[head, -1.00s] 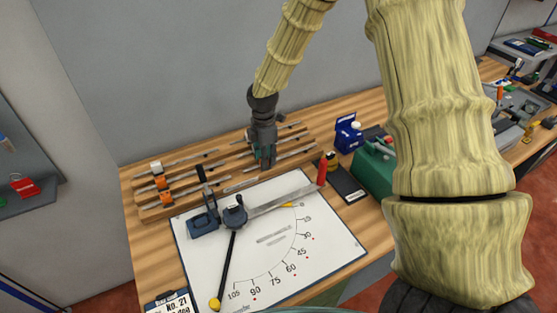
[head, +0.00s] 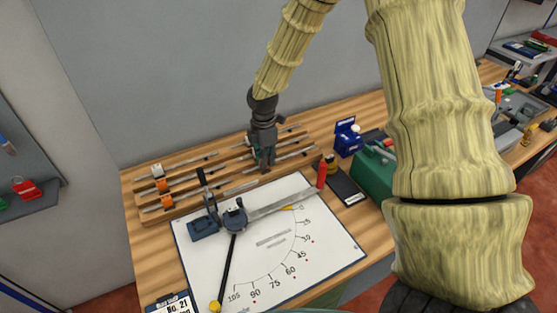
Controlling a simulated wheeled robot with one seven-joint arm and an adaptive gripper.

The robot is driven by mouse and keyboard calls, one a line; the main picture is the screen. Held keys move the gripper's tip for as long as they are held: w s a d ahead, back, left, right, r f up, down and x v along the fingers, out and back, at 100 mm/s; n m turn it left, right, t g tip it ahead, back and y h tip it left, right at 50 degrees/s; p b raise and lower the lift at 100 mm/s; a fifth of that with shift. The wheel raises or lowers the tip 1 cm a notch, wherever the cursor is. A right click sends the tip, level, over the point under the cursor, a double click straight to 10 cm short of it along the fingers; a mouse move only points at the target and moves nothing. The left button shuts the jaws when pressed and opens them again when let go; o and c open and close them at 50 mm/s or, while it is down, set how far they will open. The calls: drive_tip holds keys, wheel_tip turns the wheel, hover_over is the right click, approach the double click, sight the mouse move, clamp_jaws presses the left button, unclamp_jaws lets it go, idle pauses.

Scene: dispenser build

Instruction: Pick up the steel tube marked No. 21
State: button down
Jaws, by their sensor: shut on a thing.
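Several thin steel tubes lie across a stepped wooden rack (head: 147,213) at the back of the bench. One steel tube (head: 292,153) shows to the right of my gripper in the rack's front part. My gripper (head: 264,168) points down over the rack's right half and is shut on a steel tube there; its fingers hide the gripped part. I cannot read a number on any tube. A card (head: 172,304) reading "No. 21" lies at the bench's front left, cut off by the picture edge.
A white bending board with an angle scale (head: 325,262) fills the bench in front of the rack. A bender (head: 235,219) with a black lever stands on it. A red-tipped bottle (head: 321,174), blue box (head: 347,136) and green case (head: 373,172) stand right of the rack.

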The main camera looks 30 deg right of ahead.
drive_tip(key=shift+r+p, duration=2.35)
drive_tip(key=shift+r, duration=0.7)
